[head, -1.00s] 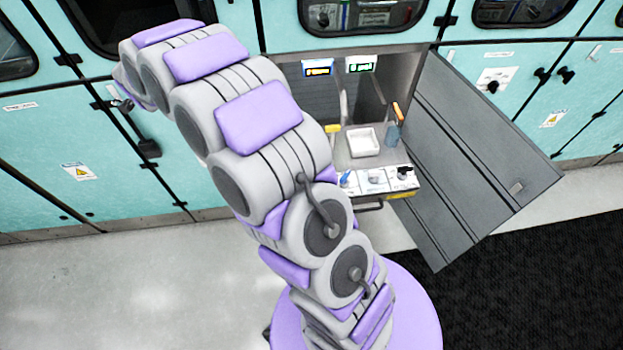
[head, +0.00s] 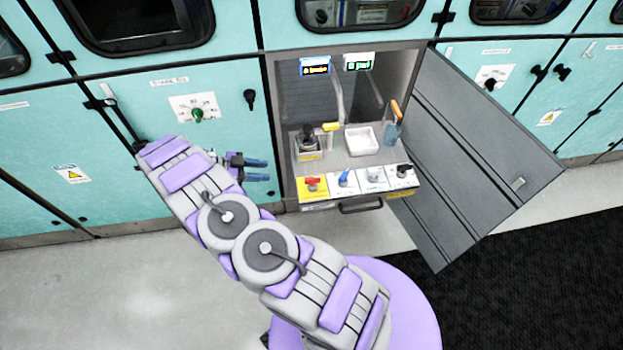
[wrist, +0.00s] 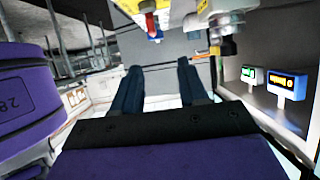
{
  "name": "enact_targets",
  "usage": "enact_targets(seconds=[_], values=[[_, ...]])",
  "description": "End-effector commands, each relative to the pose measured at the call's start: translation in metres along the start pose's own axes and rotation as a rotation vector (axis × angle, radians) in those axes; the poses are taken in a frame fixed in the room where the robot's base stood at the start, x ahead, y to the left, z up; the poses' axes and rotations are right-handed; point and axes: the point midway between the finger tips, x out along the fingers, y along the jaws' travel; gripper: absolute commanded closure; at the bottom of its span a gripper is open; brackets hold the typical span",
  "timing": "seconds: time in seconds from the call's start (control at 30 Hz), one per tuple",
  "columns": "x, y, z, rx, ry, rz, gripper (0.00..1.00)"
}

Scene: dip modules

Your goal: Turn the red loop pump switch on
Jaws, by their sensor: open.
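The red switch (head: 313,184) sits on a yellow plate at the left end of a row of switches on the drawer front. A red part (wrist: 149,10) at the top of the wrist view appears to be this switch, partly cut off. My gripper (head: 267,170) is left of the row, beside the cabinet opening, with its fingers pointing right. It is open, with a clear gap between its fingers, and the wrist view shows nothing held (wrist: 158,92). It looks apart from the red switch.
Blue (head: 343,178), white (head: 374,175) and black (head: 403,170) switches continue the row. The drawer holds a white tray (head: 362,140) and a bottle (head: 392,130). Two displays (head: 315,66) (head: 358,62) hang above. An open grey door (head: 480,150) stands right.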

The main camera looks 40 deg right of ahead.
Motion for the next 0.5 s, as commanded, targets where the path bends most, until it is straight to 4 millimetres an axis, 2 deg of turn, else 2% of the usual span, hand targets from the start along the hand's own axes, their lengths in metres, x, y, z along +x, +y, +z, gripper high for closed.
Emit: enact_targets(seconds=[0.1,0.27,0.5], values=[[0.006,0.009,0.003,-0.006,0.018,0.038,0.57],[0.021,0.011,0.003,-0.011,0.019,0.045,0.57],[0.065,0.013,0.003,-0.012,0.02,0.045,0.57]])
